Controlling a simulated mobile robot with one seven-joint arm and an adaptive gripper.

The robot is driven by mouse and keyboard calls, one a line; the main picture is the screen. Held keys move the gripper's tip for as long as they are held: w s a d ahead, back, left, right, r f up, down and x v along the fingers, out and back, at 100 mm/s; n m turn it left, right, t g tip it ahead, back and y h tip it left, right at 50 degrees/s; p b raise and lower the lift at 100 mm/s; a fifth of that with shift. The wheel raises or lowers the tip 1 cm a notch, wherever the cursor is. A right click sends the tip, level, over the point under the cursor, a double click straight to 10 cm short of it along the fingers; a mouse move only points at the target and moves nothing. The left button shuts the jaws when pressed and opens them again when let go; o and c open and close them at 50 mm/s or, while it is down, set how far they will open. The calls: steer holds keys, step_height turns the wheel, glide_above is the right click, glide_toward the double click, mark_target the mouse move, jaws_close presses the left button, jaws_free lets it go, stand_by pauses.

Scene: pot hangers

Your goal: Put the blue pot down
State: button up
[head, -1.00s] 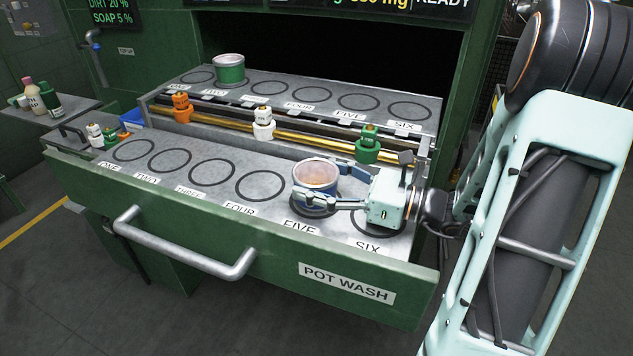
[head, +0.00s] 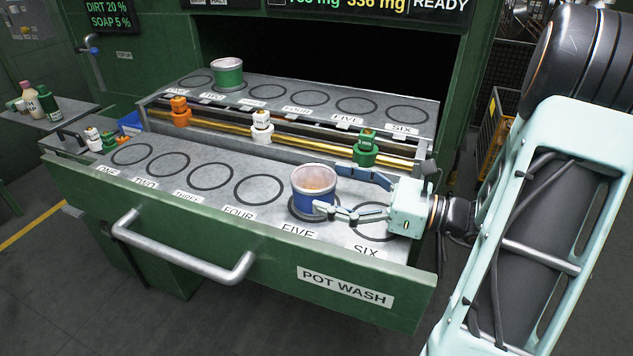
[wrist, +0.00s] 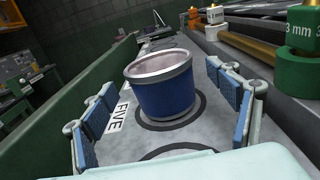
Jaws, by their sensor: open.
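The blue pot (head: 314,190) has a pale metal rim and stands upright on the ring marked FIVE in the front drawer. Its inside looks pale with an orange-brown patch. My gripper (head: 342,192) is open at the pot's right side, low over the drawer, with its fingers pointing at the pot. In the wrist view the blue pot (wrist: 163,88) sits ahead of and between the spread fingers (wrist: 168,112), with a gap on both sides. The ring shows around the pot's base.
The POT WASH drawer (head: 215,262) has a handle in front and free rings ONE to FOUR and SIX. A green pot (head: 228,73) stands on the rear shelf. Orange, white and green (head: 365,150) hangers sit on the brass rail behind the drawer.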

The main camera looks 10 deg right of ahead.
steer(key=v, duration=0.8)
steer(key=shift+a, duration=0.1)
